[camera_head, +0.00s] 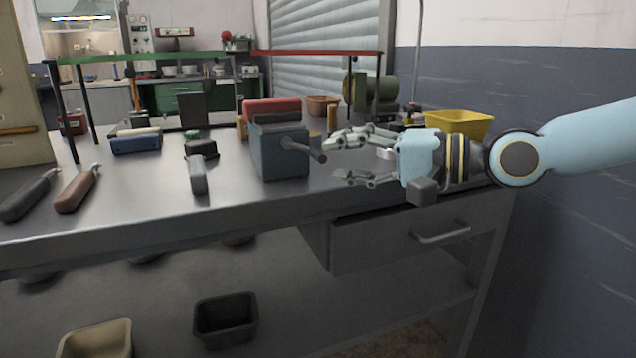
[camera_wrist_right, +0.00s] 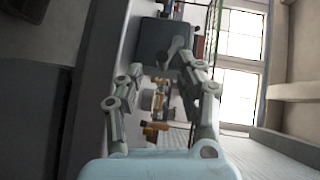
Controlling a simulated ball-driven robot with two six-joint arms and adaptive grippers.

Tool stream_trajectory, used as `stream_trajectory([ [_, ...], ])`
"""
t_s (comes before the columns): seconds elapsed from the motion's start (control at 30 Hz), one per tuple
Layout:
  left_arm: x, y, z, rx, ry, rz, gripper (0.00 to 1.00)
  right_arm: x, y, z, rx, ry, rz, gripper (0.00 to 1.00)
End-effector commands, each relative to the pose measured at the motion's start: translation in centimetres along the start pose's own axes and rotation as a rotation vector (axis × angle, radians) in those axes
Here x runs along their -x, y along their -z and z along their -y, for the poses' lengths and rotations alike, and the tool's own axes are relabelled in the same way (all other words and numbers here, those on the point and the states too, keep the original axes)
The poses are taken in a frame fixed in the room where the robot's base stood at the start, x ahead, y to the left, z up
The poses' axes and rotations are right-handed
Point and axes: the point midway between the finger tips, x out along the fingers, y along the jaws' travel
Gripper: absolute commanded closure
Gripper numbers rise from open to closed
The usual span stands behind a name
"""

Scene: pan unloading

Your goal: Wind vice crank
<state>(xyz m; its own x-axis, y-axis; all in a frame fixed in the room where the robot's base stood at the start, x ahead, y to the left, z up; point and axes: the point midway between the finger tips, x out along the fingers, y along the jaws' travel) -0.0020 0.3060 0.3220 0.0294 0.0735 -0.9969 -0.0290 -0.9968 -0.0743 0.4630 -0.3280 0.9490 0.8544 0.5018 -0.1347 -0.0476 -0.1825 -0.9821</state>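The vice (camera_head: 278,152) is a dark grey block on the workbench, with a reddish top part behind it. Its crank (camera_head: 305,151) sticks out from its right side as a short dark bar. My right gripper (camera_head: 334,159) comes in from the right, open and empty, with its fingertips just right of the crank's end. In the right wrist view, the vice (camera_wrist_right: 152,38) and the crank (camera_wrist_right: 174,50) lie ahead, with the crank roughly in line with the gap between the open fingers (camera_wrist_right: 167,72). I cannot tell whether they touch. My left gripper is not in view.
The bench's front edge lies below the gripper.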

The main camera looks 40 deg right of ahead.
Motion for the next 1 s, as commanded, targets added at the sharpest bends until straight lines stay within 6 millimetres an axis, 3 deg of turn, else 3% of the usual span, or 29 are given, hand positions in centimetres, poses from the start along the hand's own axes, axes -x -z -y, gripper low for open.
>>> stream_trajectory([
  [0.13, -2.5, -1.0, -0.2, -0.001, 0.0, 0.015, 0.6, -2.0, -0.3, -0.2, -0.004, 0.012, 0.009, 0.63],
  [0.4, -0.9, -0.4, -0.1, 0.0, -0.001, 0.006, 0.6, -3.0, 0.2, 0.4, 0.001, 0.009, -0.006, 0.63],
  [1.0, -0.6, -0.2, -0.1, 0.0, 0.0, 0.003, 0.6, -4.3, -0.3, 0.2, 0.001, 0.004, 0.01, 0.63],
])
